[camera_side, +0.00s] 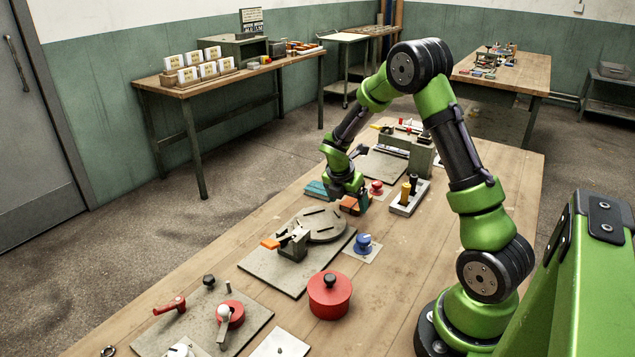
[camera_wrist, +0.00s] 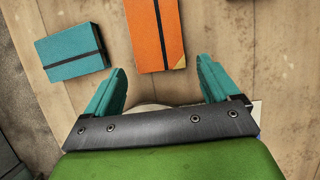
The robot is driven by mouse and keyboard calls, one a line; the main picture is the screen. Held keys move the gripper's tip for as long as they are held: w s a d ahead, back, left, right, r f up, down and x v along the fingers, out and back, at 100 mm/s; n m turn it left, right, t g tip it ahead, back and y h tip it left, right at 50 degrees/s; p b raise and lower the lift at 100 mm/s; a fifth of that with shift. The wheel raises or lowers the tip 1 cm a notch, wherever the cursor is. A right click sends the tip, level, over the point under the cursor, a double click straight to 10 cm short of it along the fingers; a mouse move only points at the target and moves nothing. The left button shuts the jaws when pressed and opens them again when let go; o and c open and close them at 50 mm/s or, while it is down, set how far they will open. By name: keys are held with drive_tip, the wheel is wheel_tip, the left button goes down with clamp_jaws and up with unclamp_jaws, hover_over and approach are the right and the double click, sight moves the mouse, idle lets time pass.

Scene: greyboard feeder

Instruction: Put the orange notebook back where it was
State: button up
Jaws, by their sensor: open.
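The orange notebook (camera_wrist: 144,38) lies on the wooden table in the wrist view, with a dark band along it and a tan corner. In the side view the orange notebook (camera_side: 349,208) shows partly, just by my gripper (camera_side: 352,193). My gripper also shows in the wrist view (camera_wrist: 161,68), with its two teal fingers spread and nothing between them. The near end of the notebook lies just beyond the fingertips, roughly in line with the gap. I cannot tell the height of my fingertips above the table.
A teal notebook (camera_wrist: 70,53) with a dark band lies left of the orange one; it also shows in the side view (camera_side: 316,189). A block with upright black and yellow pegs (camera_side: 409,197) and a blue knob (camera_side: 363,243) stand nearby. A round grey plate (camera_side: 322,226) is in front.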

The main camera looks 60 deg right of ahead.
drive_tip(key=v, duration=1)
drive_tip(key=s+a+r+m+t+y, duration=0.2)
drive_tip(key=s+a+r+m, duration=0.2)
drive_tip(key=a+m, duration=0.3)
drive_tip(key=s+a+r+m+t+y, duration=0.2)
drive_tip(key=s+a+r+m, duration=0.2)
drive_tip(key=a+m, duration=0.3)
drive_tip(key=s+a+r+m+t+y, duration=0.2)
drive_tip(key=s+a+r+m, duration=0.3)
drive_tip(key=a+m, duration=0.3)
drive_tip(key=shift+s+a+t+y, duration=0.3)
drive_tip(key=shift+s+a+t, duration=0.15)
drive_tip(key=shift+a+t, duration=0.15)
